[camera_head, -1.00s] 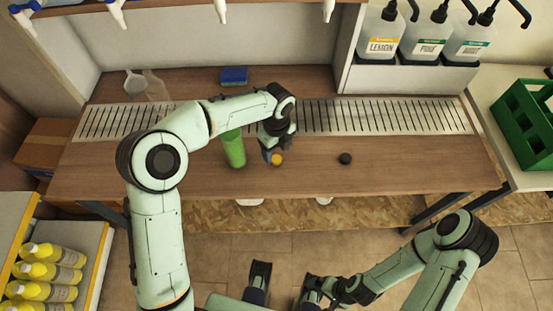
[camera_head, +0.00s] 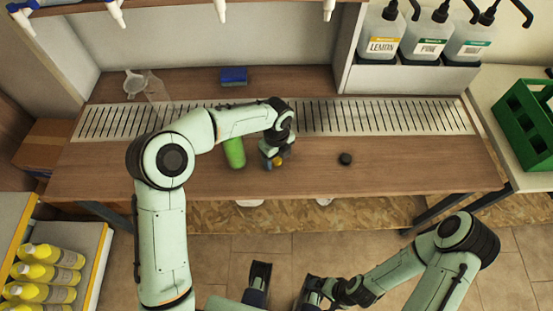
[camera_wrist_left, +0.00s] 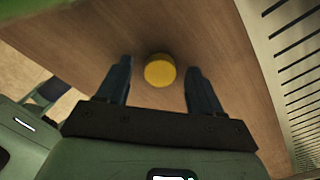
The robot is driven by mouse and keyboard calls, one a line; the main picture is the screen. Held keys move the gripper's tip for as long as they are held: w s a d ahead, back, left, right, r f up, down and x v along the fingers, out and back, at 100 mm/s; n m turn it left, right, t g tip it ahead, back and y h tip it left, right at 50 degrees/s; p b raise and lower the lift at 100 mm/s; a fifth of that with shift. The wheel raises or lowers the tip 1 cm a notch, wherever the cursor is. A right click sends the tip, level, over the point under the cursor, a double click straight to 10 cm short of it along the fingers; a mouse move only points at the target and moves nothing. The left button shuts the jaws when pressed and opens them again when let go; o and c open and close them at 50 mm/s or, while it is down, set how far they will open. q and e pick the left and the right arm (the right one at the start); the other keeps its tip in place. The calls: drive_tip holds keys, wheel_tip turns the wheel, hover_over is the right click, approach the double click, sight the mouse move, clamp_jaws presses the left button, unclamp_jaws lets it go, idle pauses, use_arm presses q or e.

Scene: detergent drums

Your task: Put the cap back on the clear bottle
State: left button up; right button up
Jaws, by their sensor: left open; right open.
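A round yellow cap (camera_head: 279,161) lies on the wooden bench near its front edge. My left gripper (camera_head: 272,163) is over it, pointing down and open. In the left wrist view the yellow cap (camera_wrist_left: 160,70) sits between the tips of the open fingers (camera_wrist_left: 159,66), with gaps on both sides. A see-through bottle shape (camera_head: 156,88) is at the back left of the bench, faint against the wood; its neck is hard to make out. A black cap (camera_head: 345,158) lies to the right. My right gripper (camera_head: 318,290) is low in the head view, away from the bench, open and empty.
A clear funnel-like item (camera_head: 134,82) is beside the see-through bottle. A blue sponge (camera_head: 234,76) lies behind the metal grate (camera_head: 380,116).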

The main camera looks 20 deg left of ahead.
sight(276, 159)
use_arm(q)
drive_tip(key=c, duration=1.1)
drive_tip(key=shift+r, duration=0.1)
wheel_tip(276, 159, up, 20)
drive_tip(key=p, duration=0.3)
use_arm(e)
drive_tip(key=r, duration=0.3)
drive_tip(key=shift+s+g, duration=0.3)
drive_tip(key=shift+s, duration=0.1)
